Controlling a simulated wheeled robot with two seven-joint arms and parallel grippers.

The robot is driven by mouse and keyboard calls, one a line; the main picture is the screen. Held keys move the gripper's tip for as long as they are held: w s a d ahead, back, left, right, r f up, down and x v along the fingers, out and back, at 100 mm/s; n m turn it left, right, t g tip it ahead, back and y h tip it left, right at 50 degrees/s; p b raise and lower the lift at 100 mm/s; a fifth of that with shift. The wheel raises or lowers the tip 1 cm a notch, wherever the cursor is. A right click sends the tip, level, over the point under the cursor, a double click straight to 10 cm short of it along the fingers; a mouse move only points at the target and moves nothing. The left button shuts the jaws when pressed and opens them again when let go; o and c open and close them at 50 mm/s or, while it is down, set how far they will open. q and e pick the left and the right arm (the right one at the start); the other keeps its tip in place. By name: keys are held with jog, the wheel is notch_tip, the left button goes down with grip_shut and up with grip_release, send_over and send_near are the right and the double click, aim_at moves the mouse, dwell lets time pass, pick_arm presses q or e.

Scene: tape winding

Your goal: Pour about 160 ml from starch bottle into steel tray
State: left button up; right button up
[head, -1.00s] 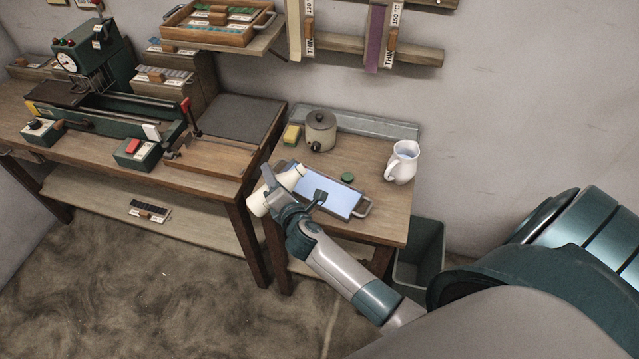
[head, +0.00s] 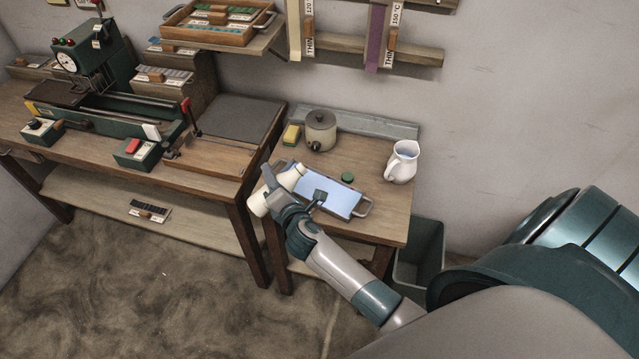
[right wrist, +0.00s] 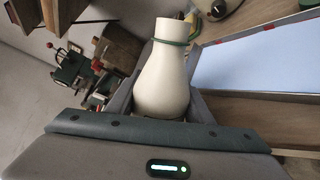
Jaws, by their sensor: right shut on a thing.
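The starch bottle (head: 259,204) is cream-white and tilted, with its neck pointing up and right toward the steel tray (head: 343,214). In the right wrist view the bottle (right wrist: 163,85) shows a narrow neck with a green ring. My right gripper (head: 292,187) is shut on the bottle, at the tray's left end. The tray has end handles and a pale blue inside; its rim shows in the right wrist view (right wrist: 236,46). I cannot tell its contents, and no stream shows. My left gripper is out of view.
A green cap (head: 347,177) lies behind the tray on the small table (head: 389,225). A bin (head: 420,262) is below right. The larger bench (head: 220,170) is left.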

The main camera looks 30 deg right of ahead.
aim_at(281, 175)
jog(key=shift+d+f+n, duration=0.25)
jog(key=shift+n, duration=0.15)
jog(key=shift+d+r+n+h+p, duration=0.3)
jog(key=shift+d+r+n+h, duration=0.15)
jog(key=shift+n, duration=0.25)
jog(key=shift+s+d+r+n+h, duration=0.1)
jog(key=shift+d+r+n+h, duration=0.3)
jog(key=shift+n, duration=0.5)
jog(key=shift+a+r+n+t+h+b, duration=0.15)
jog(key=shift+r+n+t, duration=0.2)
jog(key=shift+n, duration=0.75)
jog(key=shift+a+r+n+t+h+b, duration=0.15)
jog(key=shift+r+n+t, duration=0.2)
jog(key=shift+n, duration=0.75)
jog(key=shift+a+r+n+t+h+b, duration=0.15)
jog(key=shift+r+n+t, duration=0.2)
jog(key=shift+n, duration=0.75)
jog(key=shift+d, duration=0.2)
